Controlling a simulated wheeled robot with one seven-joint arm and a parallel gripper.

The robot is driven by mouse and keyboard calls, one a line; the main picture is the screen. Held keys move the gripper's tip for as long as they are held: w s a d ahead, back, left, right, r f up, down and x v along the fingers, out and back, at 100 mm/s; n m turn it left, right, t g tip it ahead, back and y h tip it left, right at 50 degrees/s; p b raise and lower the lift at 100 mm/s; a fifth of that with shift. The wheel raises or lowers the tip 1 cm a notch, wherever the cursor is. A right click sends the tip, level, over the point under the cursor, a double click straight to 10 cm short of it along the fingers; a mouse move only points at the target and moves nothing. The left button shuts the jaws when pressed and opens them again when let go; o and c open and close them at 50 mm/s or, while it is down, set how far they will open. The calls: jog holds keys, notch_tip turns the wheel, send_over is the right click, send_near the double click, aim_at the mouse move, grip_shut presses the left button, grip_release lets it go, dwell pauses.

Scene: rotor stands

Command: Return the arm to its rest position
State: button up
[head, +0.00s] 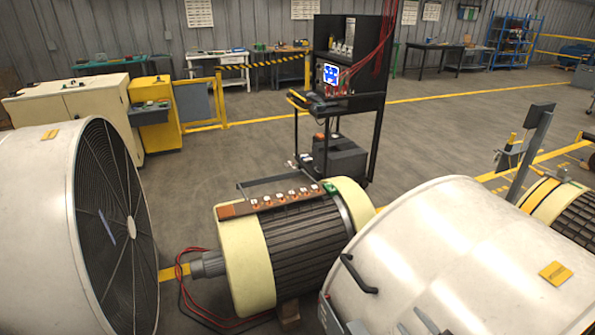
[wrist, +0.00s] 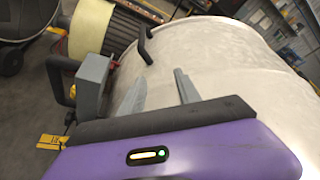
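My gripper (wrist: 158,86) shows in the wrist view as two grey fingers standing apart beyond my purple wrist housing. Nothing is between them except the white drum surface behind. In the head view the fingertips (head: 411,319) just show at the bottom edge, in front of the large white drum (head: 455,245). The rest of my arm is out of the head view. I cannot tell how far the fingers are from the drum.
The drum has a black handle (head: 358,274) and a grey box (wrist: 93,84) close to my gripper. A ribbed rotor (head: 305,245) lies left of it, and a white fan housing (head: 45,225) stands at far left. A black cart (head: 345,100) stands behind. Open floor lies beyond.

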jog(key=s+a+r+n, duration=0.2)
jog(key=s+r+n, duration=0.2)
jog(key=s+n, duration=0.4)
jog(key=s+a+r+n+h, duration=0.1)
jog(key=s+r+n, duration=0.4)
jog(key=s, duration=1.2)
jog(key=s+a+r+n+h, duration=0.1)
jog(key=s+a+r+n, duration=0.3)
jog(key=s+n, duration=0.8)
jog(key=shift+s+r+n+t, duration=0.2)
jog(key=shift+s+n+t, duration=0.15)
jog(key=shift+s, duration=0.2)
jog(key=shift+a, duration=0.2)
